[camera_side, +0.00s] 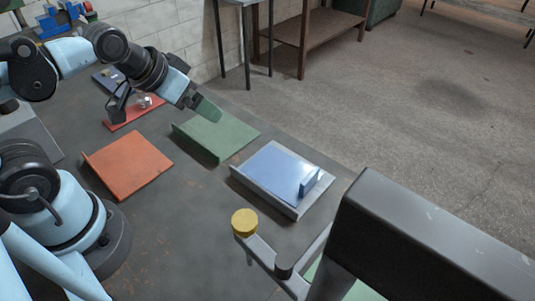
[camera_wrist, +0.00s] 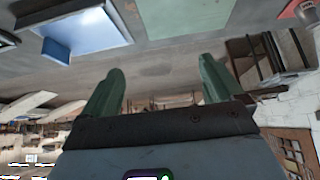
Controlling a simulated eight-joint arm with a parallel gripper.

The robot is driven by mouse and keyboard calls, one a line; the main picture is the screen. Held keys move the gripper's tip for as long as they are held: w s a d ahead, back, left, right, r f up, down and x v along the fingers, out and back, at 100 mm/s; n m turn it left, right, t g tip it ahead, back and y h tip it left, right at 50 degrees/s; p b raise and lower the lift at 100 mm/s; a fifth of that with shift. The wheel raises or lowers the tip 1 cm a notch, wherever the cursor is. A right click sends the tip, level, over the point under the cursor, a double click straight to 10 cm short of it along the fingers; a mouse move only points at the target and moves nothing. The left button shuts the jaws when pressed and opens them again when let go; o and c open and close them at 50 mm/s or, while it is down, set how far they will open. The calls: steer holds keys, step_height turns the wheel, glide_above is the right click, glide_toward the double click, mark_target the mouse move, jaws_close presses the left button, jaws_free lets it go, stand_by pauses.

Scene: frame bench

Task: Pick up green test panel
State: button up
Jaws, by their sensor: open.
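The green test panel (camera_side: 222,136) lies on the dark bench in the side view, with a raised lip along its near-left edge. It also shows at the top of the wrist view (camera_wrist: 182,18), beyond the fingertips. My gripper (camera_side: 207,109) is at the panel's far-left side in the side view, and its green fingers overlap the panel's edge there. I cannot tell its exact height. In the wrist view my gripper (camera_wrist: 160,72) has its two green fingers wide apart with nothing between them.
An orange panel (camera_side: 128,164) lies left of the green one, and a blue panel in a grey tray (camera_side: 262,196) lies right. A yellow-capped part (camera_side: 244,222) and a dark frame bar (camera_side: 430,245) are in front.

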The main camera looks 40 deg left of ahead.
steer(key=shift+d, duration=0.1)
steer(key=n+g+h, duration=0.7)
steer(key=n+h, duration=0.6)
steer(key=n, duration=0.5)
glide_above(359, 291)
steer(key=w+a, duration=0.2)
steer(key=a, duration=0.5)
steer(key=f, duration=0.6)
steer(key=shift+s+d+f, duration=0.2)
steer(key=shift+s+d, duration=0.05)
steer(key=x, duration=1.2)
steer(key=shift+r, duration=0.15)
